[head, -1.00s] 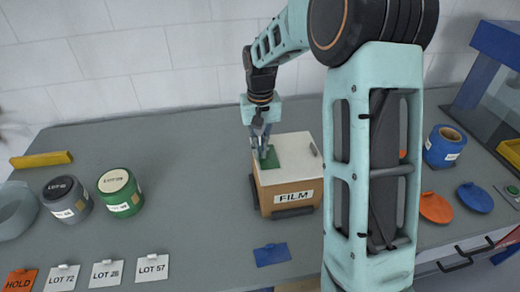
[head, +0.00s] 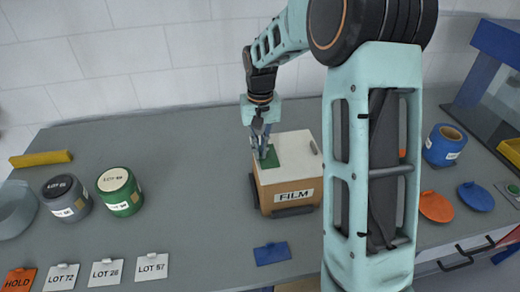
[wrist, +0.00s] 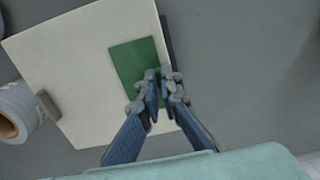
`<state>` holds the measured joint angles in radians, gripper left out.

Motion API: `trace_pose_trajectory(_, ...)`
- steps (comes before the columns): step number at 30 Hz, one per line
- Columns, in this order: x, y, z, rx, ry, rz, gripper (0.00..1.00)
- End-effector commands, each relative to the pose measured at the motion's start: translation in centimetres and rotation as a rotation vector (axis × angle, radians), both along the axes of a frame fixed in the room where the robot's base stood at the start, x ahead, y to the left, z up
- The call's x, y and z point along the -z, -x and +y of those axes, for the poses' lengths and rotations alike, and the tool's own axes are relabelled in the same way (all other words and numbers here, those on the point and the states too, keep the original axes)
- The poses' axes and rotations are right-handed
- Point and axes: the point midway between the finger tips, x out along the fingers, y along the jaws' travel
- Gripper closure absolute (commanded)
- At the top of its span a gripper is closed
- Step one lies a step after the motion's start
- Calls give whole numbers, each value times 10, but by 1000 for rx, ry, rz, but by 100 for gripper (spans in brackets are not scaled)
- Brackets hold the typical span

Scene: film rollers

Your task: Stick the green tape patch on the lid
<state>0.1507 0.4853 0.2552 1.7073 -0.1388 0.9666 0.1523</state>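The film box (head: 270,196) stands on the bench with its pale lid (head: 297,148) on top. The lid also fills much of the wrist view (wrist: 60,60). The green tape patch (head: 271,163) is at the left part of the lid, and in the wrist view (wrist: 132,60) it is near the lid's right edge. It looks flat against the lid, though full contact is hard to judge. My gripper (head: 262,153) points down at the patch. In the wrist view its fingertips (wrist: 161,80) are close together over the patch's edge, apparently pinching it; the fingers hide that part.
A blue patch (head: 272,254) lies in front of the box. Grey (head: 68,198) and green (head: 120,193) rolls stand left, above several lot cards (head: 106,272). A blue roll (head: 443,146) and round orange (head: 436,207) and blue (head: 476,196) pieces are right.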

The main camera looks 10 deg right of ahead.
Motion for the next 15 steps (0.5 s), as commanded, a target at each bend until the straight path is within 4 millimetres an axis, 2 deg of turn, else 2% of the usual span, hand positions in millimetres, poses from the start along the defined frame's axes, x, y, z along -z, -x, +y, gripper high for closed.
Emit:
trace_pose_trajectory(9, 3, 2, 0, 0, 0, 6, 100)
trace_pose_trajectory(10, 3, 2, 0, 0, 0, 6, 92)
trace_pose_trajectory(15, 3, 2, 0, 1, 0, 6, 75)
